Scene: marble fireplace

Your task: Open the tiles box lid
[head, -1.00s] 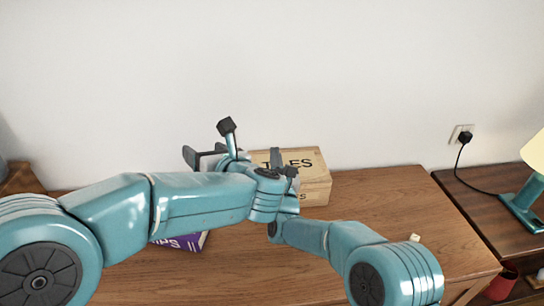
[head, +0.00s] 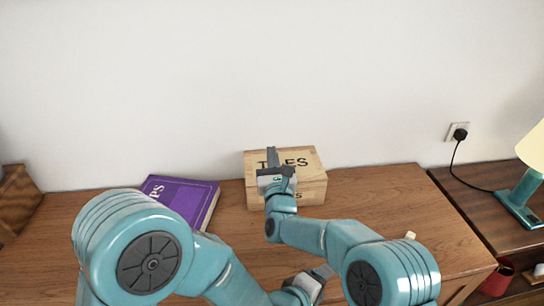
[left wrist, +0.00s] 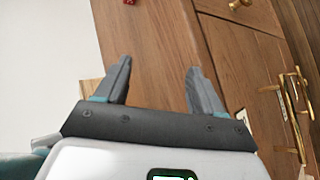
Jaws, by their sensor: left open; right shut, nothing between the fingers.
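The tiles box (head: 315,193) is a pale wooden box with dark lettering, standing at the back of the wooden cabinet top against the wall. Its lid (head: 308,161) looks shut. My right gripper (head: 271,153) is shut and empty, and it covers part of the lettering at the lid's front left; I cannot tell whether it touches. My left gripper (head: 325,271) is low at the front, well nearer than the box and partly hidden behind my right arm. In the left wrist view its two fingers (left wrist: 158,66) are open with nothing between them.
A purple book (head: 183,196) lies left of the box, partly behind my left arm. A small pale piece (head: 410,236) lies on the top at right. A lamp (head: 522,190) stands on the right-hand table. Brass handles (left wrist: 289,115) show on cabinet doors in the left wrist view.

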